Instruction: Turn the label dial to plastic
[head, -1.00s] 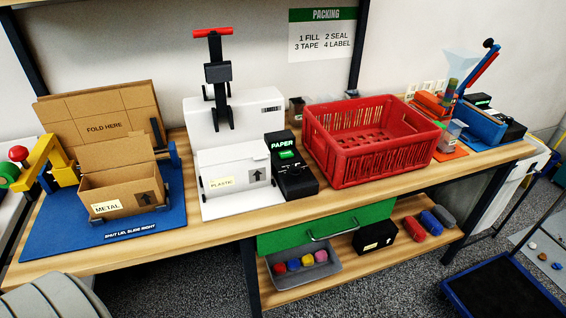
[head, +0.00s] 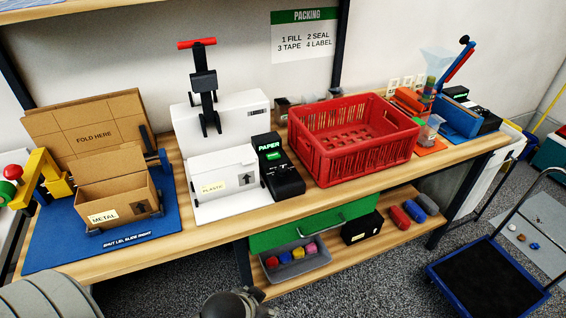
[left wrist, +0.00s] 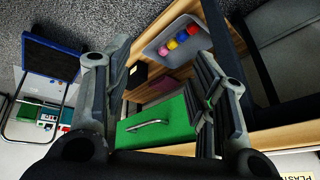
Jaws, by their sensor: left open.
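The black label machine (head: 283,181) stands on the bench between the white box and the red crate. Its small screen (head: 268,147) reads PAPER in green, with a green patch below it. The dial itself is too small to make out. The white box (head: 224,173) at its left has a PLASTIC label. In the left wrist view my left gripper (left wrist: 155,98) is open and empty, with the green drawer front and bench edge beyond its fingers. In the head view, my grey arm parts show at the bottom edge. My right gripper is in neither view.
The red crate (head: 352,150) stands close to the right of the label machine. A white press (head: 206,100) rises behind the white box. A blue mat (head: 60,238) with a METAL carton (head: 118,200) is at left. A green drawer (head: 290,230) and grey bin (head: 300,262) sit below the bench top.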

